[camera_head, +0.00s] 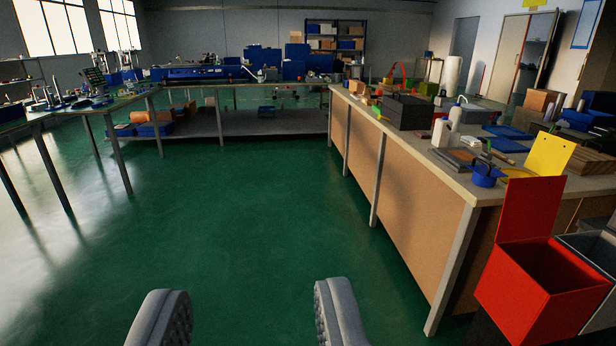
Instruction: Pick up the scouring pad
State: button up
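My gripper (248,304) is at the bottom of the view, over the green floor. Its two grey ridged fingers are wide apart with nothing between them. I cannot make out a scouring pad for certain. Many small things crowd the long bench (428,215) on the right, and several are too small or too hidden to tell apart. My gripper is to the left of that bench and apart from it.
A red open bin (538,285) stands at the bench's near end. The bench carries a blue cup (485,176) and a dark box (406,112). A back bench has a lower shelf (235,127). The green floor (255,215) between the benches is clear.

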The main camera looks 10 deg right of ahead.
aim_at(422, 133)
jog(key=i+j+z, duration=0.1)
jog(key=i, duration=1.55)
jog(key=i+z, duration=0.2)
jog(key=i, duration=0.35)
jog(key=i+z, duration=0.25)
jog(key=i, duration=0.35)
jog(key=i+j+z, duration=0.2)
jog(key=i, duration=0.35)
jog(key=i+z, duration=0.25)
jog(key=i, duration=0.2)
jog(key=i+z, duration=0.25)
jog(key=i, duration=0.25)
